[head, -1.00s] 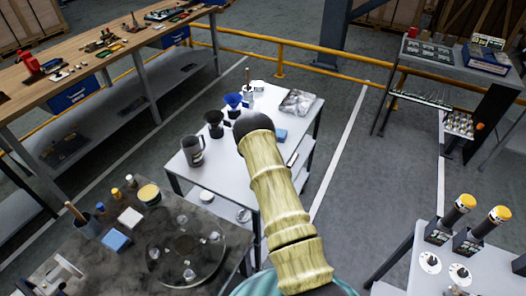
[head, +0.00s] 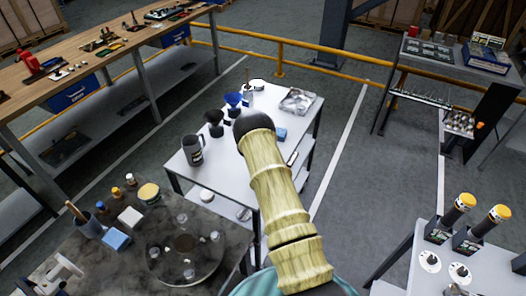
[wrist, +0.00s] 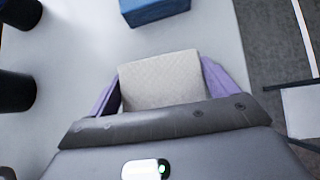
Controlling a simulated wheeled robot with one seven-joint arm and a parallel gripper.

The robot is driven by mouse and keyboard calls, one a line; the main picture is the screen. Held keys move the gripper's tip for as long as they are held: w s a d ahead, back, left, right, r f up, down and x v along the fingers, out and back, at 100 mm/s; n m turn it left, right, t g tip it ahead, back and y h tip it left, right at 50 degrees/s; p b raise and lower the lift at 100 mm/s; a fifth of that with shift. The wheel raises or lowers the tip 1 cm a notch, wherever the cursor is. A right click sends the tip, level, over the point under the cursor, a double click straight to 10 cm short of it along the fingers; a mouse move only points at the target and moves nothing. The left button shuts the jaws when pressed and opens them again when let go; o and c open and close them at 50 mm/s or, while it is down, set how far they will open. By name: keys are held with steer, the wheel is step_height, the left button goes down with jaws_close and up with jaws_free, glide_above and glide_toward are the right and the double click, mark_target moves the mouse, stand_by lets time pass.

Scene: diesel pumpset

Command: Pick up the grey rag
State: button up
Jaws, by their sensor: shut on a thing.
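The grey rag (wrist: 160,80) shows in the wrist view as a pale grey, textured, folded block. It sits between the purple fingers of my gripper (wrist: 160,85), which are shut on it. The white tabletop (wrist: 80,60) is seen around and beyond it; I cannot tell if the rag touches the top. In the head view my arm covers the gripper and the rag, over the right part of the white table (head: 185,165).
A blue block (wrist: 152,8) lies just beyond the rag. The white table also holds a grey jug (head: 192,150), dark and blue funnels (head: 234,100) and a metal tray (head: 297,101). A dark table (head: 125,265) with a round plate stands front left.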

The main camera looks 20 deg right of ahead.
step_height(320, 180, up, 28)
steer(key=shift+b, duration=0.45)
stand_by(0.4)
